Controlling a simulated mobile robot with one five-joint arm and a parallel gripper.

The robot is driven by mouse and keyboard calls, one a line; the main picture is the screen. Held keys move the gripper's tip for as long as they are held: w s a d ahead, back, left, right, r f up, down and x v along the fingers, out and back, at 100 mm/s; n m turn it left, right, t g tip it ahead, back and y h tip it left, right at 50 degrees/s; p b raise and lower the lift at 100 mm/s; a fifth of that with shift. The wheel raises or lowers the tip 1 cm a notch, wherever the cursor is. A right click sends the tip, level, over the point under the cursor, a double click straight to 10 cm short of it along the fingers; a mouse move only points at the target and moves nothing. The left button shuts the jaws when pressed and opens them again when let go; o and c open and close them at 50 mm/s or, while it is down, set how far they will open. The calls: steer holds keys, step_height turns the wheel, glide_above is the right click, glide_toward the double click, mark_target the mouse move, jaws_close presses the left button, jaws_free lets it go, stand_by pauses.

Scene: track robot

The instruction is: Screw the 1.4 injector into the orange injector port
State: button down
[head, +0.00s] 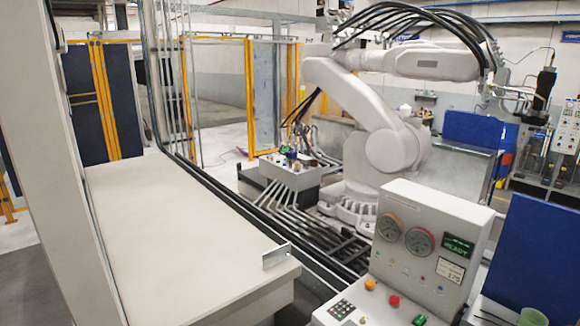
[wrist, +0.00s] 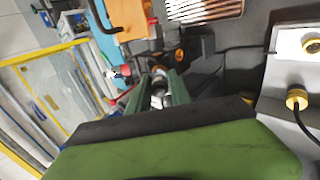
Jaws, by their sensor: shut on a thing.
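In the wrist view my gripper (wrist: 158,88) points away from the camera, with two grey-green fingers beyond a broad green body. It is shut on a small metallic cylindrical part (wrist: 157,84), which I take for the injector. No 1.4 marking can be read, and the fingers hide part of it. A small orange ring (wrist: 179,56) shows just beyond the fingertips on a dark surface. It may be the orange injector port, but blur leaves this unsure. I cannot tell whether the part touches it. I cannot make out my gripper in the head view.
In the wrist view an orange panel (wrist: 125,15), a red-handled fitting (wrist: 125,71) and a yellow cable connector (wrist: 297,99) surround the work spot. In the head view a gauge cabinet (head: 425,240) reads READY. A pale bench (head: 170,220) is mostly clear. A large white robot (head: 390,130) stands behind.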

steer(key=m, duration=1)
steer(key=shift+m, duration=1.1)
steer(key=m, duration=1.1)
steer(key=shift+m, duration=0.4)
